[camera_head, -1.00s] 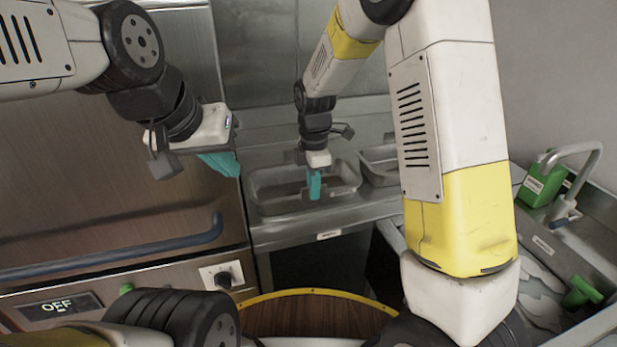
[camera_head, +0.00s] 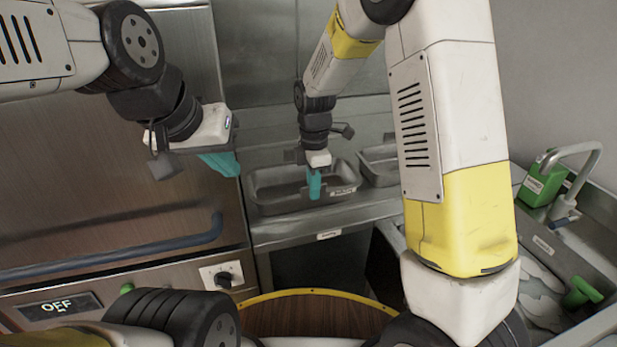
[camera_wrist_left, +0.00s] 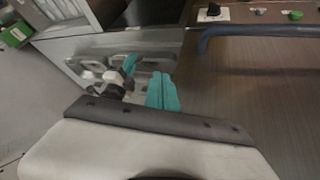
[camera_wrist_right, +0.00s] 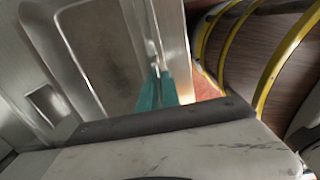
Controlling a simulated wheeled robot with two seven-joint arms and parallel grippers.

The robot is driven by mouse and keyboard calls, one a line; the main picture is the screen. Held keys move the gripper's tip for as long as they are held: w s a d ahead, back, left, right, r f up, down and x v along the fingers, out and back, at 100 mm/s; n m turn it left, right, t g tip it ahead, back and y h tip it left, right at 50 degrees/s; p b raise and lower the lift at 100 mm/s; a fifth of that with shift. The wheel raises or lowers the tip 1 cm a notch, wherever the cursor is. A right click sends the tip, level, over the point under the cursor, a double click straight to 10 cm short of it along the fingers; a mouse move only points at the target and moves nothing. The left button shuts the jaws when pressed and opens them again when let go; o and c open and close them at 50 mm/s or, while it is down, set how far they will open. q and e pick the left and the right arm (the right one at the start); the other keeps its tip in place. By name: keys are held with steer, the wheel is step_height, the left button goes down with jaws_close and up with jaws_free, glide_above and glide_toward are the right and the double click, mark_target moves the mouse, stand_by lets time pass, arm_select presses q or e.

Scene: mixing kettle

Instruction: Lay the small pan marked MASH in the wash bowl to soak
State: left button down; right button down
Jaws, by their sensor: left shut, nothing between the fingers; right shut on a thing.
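A small steel pan (camera_head: 270,195) is at the shelf's front in the head view. It has a pale label on its front wall, too small to read. My right gripper (camera_head: 314,186) is shut on the pan's front rim, fingers pointing down. The right wrist view shows the teal fingers (camera_wrist_right: 157,92) on the rim, beside the pan's grey inside (camera_wrist_right: 112,60). My left gripper (camera_head: 222,163) is shut and empty, left of the pan in front of the steel cabinet. Its fingers (camera_wrist_left: 162,92) also show in the left wrist view. I cannot make out the wash bowl for certain.
Another steel pan (camera_head: 378,168) stands right of the held one, partly behind my right arm. A sink area with a tap (camera_head: 590,150) and green container (camera_head: 540,183) lies far right. A round vessel's yellow rim (camera_head: 305,292) is below. A blue handle bar (camera_head: 120,262) crosses the cabinet.

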step_height(320, 180, up, 12)
stand_by(1.0)
